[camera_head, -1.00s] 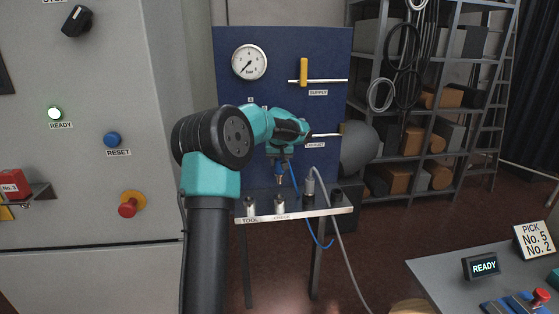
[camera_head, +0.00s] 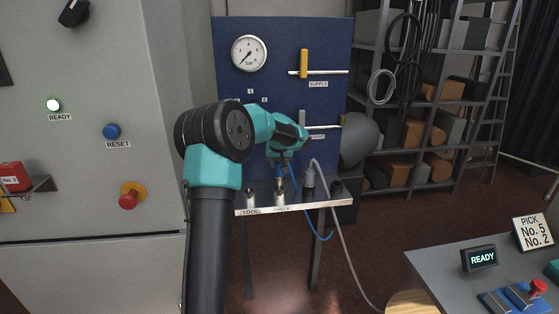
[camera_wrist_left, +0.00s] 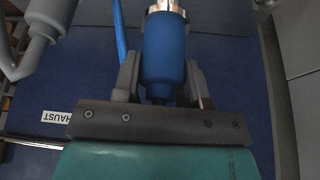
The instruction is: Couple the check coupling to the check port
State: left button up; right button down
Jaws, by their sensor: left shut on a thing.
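My left gripper (camera_head: 281,166) is shut on the check coupling, a blue cylinder with a silver end, seen best in the left wrist view (camera_wrist_left: 166,50). A thin blue hose (camera_head: 316,229) runs from it and loops below the shelf. In the head view the coupling points down, right above or against the silver check port (camera_head: 280,199), behind the CHECK label. Whether they touch or are seated I cannot tell, as the coupling's tip is small and the wrist view cuts it off. My right gripper is not in view.
A TOOL port (camera_head: 250,198) stands left on the narrow shelf (camera_head: 326,205). A grey coupling with a grey hose (camera_head: 309,177) and a dark fitting (camera_head: 336,187) stand right. The blue panel (camera_head: 225,110) rises behind, with a gauge (camera_head: 249,53) and a yellow-handled supply valve (camera_head: 304,64).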

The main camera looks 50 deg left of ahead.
aim_at(280, 175)
pick_arm(q)
jog(key=shift+f, duration=2.4)
jog(key=shift+f, duration=0.3)
jog(key=o, duration=1.1)
jog(key=shift+r, duration=0.1)
jog(key=v, duration=1.7)
jog(key=shift+s+d, duration=0.1)
jog(key=shift+s, duration=0.05)
